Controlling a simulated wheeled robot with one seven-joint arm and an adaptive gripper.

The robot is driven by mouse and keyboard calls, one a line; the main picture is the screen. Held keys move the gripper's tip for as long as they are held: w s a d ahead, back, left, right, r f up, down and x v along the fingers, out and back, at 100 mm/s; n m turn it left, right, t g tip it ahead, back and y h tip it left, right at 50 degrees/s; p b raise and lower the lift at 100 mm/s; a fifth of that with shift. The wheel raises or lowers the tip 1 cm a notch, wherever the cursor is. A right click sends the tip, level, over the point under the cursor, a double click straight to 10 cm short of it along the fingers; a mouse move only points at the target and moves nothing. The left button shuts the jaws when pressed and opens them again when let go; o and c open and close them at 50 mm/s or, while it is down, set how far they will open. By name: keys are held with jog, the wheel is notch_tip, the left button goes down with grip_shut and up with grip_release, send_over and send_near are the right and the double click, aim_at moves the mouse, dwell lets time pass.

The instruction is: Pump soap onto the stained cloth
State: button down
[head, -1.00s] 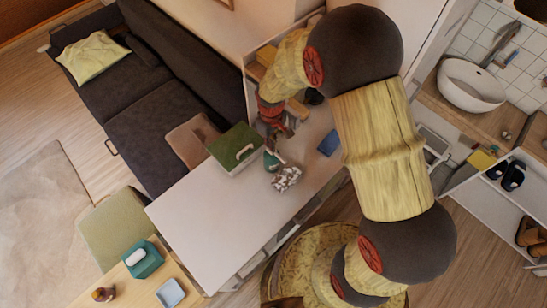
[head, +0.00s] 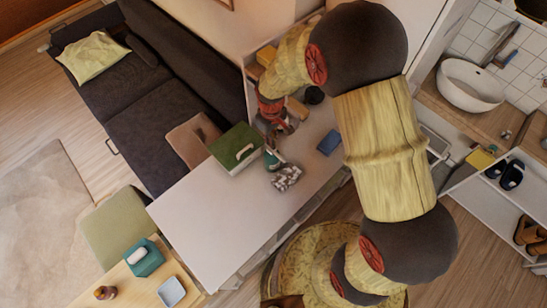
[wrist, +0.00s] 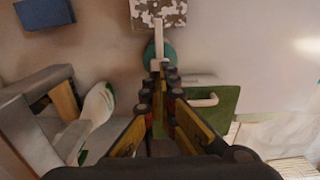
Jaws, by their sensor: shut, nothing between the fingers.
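The soap bottle (head: 271,160) is teal and stands upright on the white table; its body also shows in the wrist view (wrist: 150,54). Its white pump spout (wrist: 158,32) points towards the cloth.
A green box (head: 235,148) with a pale handle sits left of the bottle. A blue book-like item (head: 329,142) lies to the right. A shelf with small items stands behind my gripper. The table's near part (head: 210,225) is clear. A chair tucks against the table's far side.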

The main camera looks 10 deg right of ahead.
notch_tip(320, 180, up, 5)
jog(key=shift+p, duration=1.25)
jog(key=s+d+r+m+t+b, duration=0.2)
jog(key=s+d+r+b, duration=0.3)
jog(key=s+b, duration=0.5)
jog(key=s+d+r+m+t+b, duration=0.3)
jog(key=s+d+r+m+b, duration=0.1)
jog(key=s+b, duration=0.6)
jog(key=shift+s+d+r+m+t+b, duration=0.2)
jog(key=shift+d+r+m+t+b, duration=0.1)
jog(key=shift+d+r+m+b, duration=0.25)
